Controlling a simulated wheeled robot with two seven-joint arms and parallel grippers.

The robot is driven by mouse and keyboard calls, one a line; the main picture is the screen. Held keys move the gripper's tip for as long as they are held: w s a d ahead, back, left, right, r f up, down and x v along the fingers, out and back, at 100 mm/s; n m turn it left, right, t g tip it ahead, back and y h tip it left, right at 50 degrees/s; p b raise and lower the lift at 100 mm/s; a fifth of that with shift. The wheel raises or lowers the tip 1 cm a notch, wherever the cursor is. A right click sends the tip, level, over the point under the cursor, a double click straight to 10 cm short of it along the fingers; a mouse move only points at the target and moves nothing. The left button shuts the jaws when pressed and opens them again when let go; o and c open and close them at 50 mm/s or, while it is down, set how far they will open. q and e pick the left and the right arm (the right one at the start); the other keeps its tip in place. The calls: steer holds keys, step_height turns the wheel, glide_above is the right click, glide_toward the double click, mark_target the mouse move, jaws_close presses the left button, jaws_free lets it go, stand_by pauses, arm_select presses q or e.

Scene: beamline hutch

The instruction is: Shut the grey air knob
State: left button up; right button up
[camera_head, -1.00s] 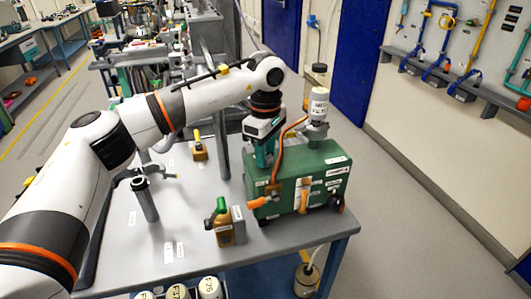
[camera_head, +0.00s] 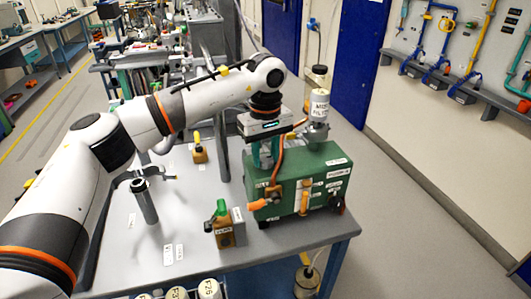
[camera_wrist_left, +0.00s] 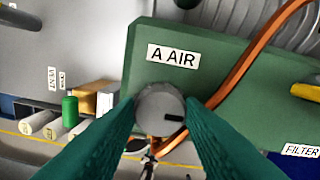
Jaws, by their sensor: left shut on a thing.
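The grey air knob (camera_wrist_left: 158,104) shows in the left wrist view, on the face of a green box (camera_wrist_left: 232,92) under a label reading "A AIR". A dark mark on the knob points to the right. The teal fingers of my left gripper (camera_wrist_left: 160,112) are on both sides of the knob and shut on it. In the head view my left gripper (camera_head: 265,155) reaches down to the near left end of the green box (camera_head: 318,180); the knob is hidden there. My right gripper is not in view.
An orange hose (camera_head: 277,165) runs close by my left gripper. A brown block with a green lever (camera_head: 222,226) and an upright grey post (camera_head: 146,203) stand on the grey table (camera_head: 190,258).

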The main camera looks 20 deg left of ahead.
mark_target(266, 158)
arm_select(q)
steer(key=shift+r, duration=0.1)
steer(key=o, duration=1)
step_height(266, 158, up, 12)
steer(key=shift+f+b, duration=0.1)
steer(key=shift+b, duration=0.65)
